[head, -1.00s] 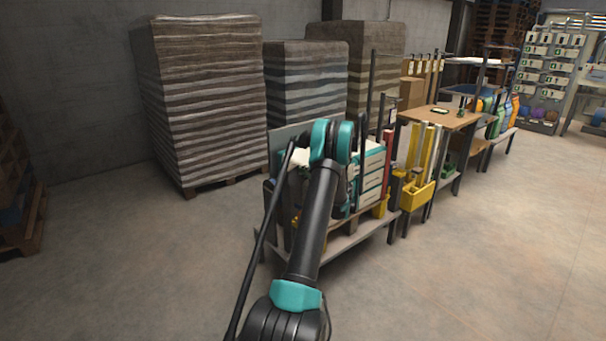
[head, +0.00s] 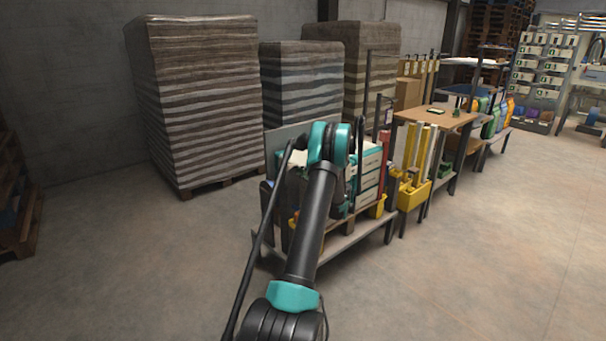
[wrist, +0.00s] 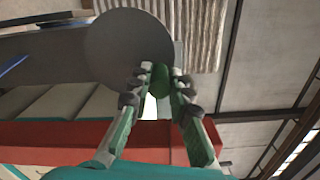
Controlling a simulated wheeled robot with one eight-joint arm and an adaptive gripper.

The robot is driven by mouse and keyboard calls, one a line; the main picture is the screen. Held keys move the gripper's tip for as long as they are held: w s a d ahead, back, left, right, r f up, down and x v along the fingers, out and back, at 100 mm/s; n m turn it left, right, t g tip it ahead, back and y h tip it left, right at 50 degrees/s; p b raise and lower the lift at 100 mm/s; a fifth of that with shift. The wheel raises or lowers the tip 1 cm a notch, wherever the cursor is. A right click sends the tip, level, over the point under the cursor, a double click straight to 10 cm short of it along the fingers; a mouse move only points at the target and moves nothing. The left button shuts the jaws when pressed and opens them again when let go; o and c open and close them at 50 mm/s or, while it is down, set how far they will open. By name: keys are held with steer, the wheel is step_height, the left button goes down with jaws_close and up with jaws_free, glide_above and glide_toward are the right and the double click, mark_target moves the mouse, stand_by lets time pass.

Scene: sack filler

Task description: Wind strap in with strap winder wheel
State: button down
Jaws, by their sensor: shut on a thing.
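A round grey wheel (wrist: 120,45), which looks like the strap winder wheel, fills the upper middle of the wrist view. A small green knob (wrist: 160,82) stands at its lower right edge. My gripper (wrist: 158,90) has its two fingers on either side of the knob and is shut on it. In the head view my arm stretches toward the bench with the stacked bags, and its own links hide my gripper. I cannot make out the wheel there.
A low bench (head: 345,243) carries white and teal stacked bags (head: 368,178). A wooden-topped table (head: 436,115) stands behind. Tall wrapped pallet stacks (head: 200,100) line the wall. The floor at right is clear.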

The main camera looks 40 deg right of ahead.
steer(key=c, duration=1.4)
jaws_free()
steer(key=shift+s, duration=0.1)
steer(key=s, duration=0.8)
steer(key=s+d, duration=0.1)
steer(key=s, duration=0.2)
steer(key=shift+s, duration=0.4)
